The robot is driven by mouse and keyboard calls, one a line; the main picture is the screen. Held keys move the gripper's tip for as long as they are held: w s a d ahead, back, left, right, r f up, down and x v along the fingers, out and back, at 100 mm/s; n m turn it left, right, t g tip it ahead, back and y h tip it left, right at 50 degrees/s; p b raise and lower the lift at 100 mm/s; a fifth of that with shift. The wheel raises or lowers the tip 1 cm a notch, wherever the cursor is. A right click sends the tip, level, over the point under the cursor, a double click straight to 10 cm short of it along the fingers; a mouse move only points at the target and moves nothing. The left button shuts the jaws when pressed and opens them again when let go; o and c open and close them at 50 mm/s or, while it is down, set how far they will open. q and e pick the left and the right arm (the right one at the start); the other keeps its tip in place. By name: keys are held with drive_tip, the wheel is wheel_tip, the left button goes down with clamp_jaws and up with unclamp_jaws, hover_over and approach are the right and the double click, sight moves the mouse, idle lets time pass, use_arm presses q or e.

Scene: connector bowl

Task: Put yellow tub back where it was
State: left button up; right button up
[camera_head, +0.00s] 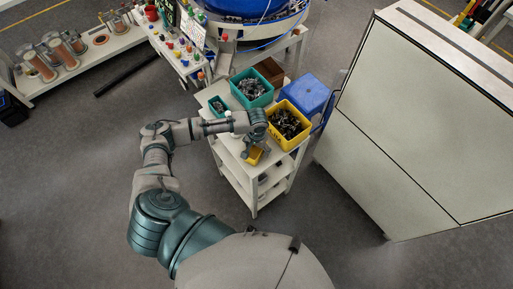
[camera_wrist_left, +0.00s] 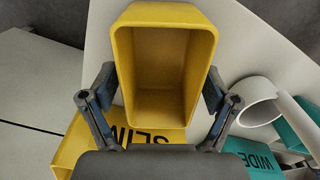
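The small yellow tub (camera_head: 255,156) is near the front edge of the white cart's top (camera_head: 228,144). In the left wrist view the tub (camera_wrist_left: 160,60) is empty, with its open side facing the camera. My left gripper (camera_head: 251,146) is at the tub. In the left wrist view its two fingers (camera_wrist_left: 160,88) lie against the tub's opposite side walls, so it looks shut on the tub. I cannot tell whether the tub's base touches the cart top. My right gripper is in neither view.
A larger yellow bin (camera_head: 288,125), marked SLIM (camera_wrist_left: 155,136), holds dark parts beside the tub. A teal bin (camera_head: 252,88), small teal bin (camera_head: 217,106), blue bin (camera_head: 306,95) and brown box (camera_head: 269,70) stand behind. A white ring-shaped thing (camera_wrist_left: 243,104) is close right. A tall cabinet (camera_head: 405,125) stands right.

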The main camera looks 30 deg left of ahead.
sight(257, 152)
use_arm(q)
drive_tip(key=shift+d, duration=0.15)
drive_tip(key=shift+r, duration=0.3)
wheel_tip(257, 152, up, 12)
drive_tip(key=shift+f+p, duration=0.25)
drive_tip(key=shift+p, duration=0.1)
